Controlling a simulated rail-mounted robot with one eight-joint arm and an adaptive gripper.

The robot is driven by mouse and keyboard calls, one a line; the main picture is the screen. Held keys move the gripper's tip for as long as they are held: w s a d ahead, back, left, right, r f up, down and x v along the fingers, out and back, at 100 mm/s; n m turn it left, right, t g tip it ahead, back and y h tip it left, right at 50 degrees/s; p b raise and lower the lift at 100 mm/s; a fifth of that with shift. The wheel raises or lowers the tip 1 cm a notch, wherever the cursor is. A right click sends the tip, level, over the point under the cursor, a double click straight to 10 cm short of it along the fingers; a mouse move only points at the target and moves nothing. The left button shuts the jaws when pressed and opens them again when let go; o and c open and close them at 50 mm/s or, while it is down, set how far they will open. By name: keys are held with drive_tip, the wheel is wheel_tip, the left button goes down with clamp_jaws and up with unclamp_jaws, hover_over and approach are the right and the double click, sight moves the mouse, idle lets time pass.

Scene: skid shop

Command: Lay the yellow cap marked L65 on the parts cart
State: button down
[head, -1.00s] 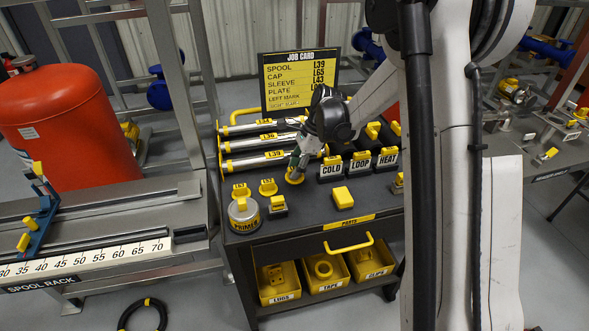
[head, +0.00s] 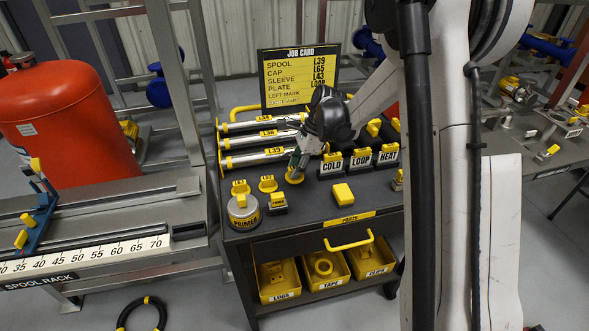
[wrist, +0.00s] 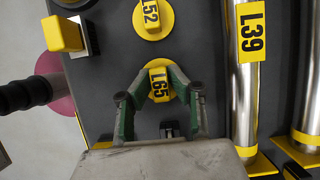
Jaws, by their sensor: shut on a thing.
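The yellow cap marked L65 (wrist: 158,84) is between the fingers of my gripper (wrist: 158,92) in the wrist view, with its label showing. The fingers are shut on its raised tab. In the head view, the cap (head: 295,176) is at or just over the dark top of the parts cart (head: 318,205), left of the COLD block. My gripper (head: 296,163) reaches down to it from above. I cannot tell whether the cap's underside touches the cart top.
Another yellow cap marked L52 (wrist: 152,16) lies close by. The spool marked L39 (wrist: 247,70) lies beside my gripper. The PRIMER can (head: 243,212), COLD block (head: 331,165) and a yellow block (head: 343,193) stand on the cart. Some bare top lies between them.

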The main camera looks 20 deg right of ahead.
drive_tip(key=shift+f, duration=0.25)
drive_tip(key=shift+f+b, duration=0.3)
drive_tip(key=shift+b, duration=0.2)
drive_tip(key=shift+f+b, duration=0.45)
drive_tip(key=shift+b, duration=0.05)
idle(0.4)
drive_tip(key=c, duration=1.5)
unclamp_jaws()
drive_tip(key=shift+c, duration=0.2)
drive_tip(key=shift+c, duration=0.9)
drive_tip(key=shift+r, duration=0.1)
drive_tip(key=shift+r+p, duration=1.95)
drive_tip(key=shift+r, duration=1.95)
